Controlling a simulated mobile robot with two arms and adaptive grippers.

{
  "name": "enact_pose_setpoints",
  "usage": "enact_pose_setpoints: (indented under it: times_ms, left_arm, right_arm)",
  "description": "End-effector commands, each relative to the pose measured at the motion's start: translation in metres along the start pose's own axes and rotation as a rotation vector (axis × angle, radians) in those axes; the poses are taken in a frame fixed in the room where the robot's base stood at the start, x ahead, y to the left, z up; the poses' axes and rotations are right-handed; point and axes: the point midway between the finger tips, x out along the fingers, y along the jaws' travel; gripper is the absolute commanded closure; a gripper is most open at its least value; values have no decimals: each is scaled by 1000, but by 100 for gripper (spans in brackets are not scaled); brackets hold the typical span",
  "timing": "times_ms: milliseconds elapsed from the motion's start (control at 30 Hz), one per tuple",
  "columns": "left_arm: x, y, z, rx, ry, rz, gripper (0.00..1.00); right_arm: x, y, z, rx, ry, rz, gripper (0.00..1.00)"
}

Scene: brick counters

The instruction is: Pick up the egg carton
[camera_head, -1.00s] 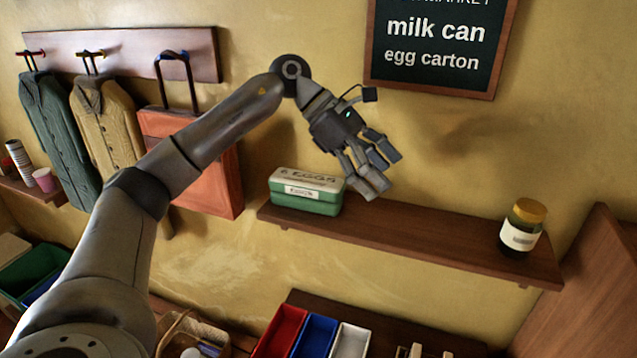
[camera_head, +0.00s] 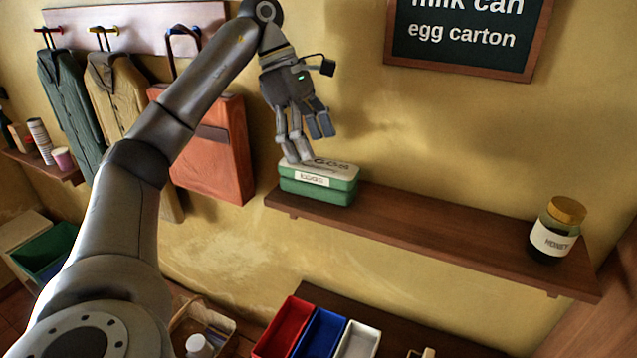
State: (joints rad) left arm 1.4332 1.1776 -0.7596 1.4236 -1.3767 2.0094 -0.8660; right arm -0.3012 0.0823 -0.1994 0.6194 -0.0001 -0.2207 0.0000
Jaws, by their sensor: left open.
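The egg carton (camera_head: 332,190) is a green box with a pale lid lettered "EGGS" and a white label. It sits at the left end of the brown wall shelf (camera_head: 430,226). My left gripper (camera_head: 309,150) hangs above the carton, fingers pointing down and spread open, with nothing between them. Its fingers overlap the back-left of the lid in the picture; I cannot tell whether they touch it. My right gripper is not in view.
A honey jar (camera_head: 556,232) stands at the shelf's right end, with bare shelf between it and the carton. An orange bag (camera_head: 212,150) and coats (camera_head: 120,85) hang at the left. Red, blue and white bins (camera_head: 318,333) sit below. A chalkboard (camera_head: 465,38) hangs above.

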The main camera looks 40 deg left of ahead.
Motion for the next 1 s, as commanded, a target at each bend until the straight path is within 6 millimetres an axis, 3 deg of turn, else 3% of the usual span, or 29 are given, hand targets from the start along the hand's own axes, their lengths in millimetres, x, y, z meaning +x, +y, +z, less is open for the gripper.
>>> enact_pose_setpoints:
  times_ms: [133, 400, 667, 1000]
  left_arm:
    - [15, 0, -2, 1, 1, -3, 21]
    - [46, 0, -4, 0, 2, -2, 21]
    - [50, 0, -4, 1, -1, 0, 21]
    - [50, 0, -4, 1, -1, 0, 63]
  right_arm:
    - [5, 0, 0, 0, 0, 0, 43]
    - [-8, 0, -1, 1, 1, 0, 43]
    - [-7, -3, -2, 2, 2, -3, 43]
    - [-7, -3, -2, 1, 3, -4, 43]
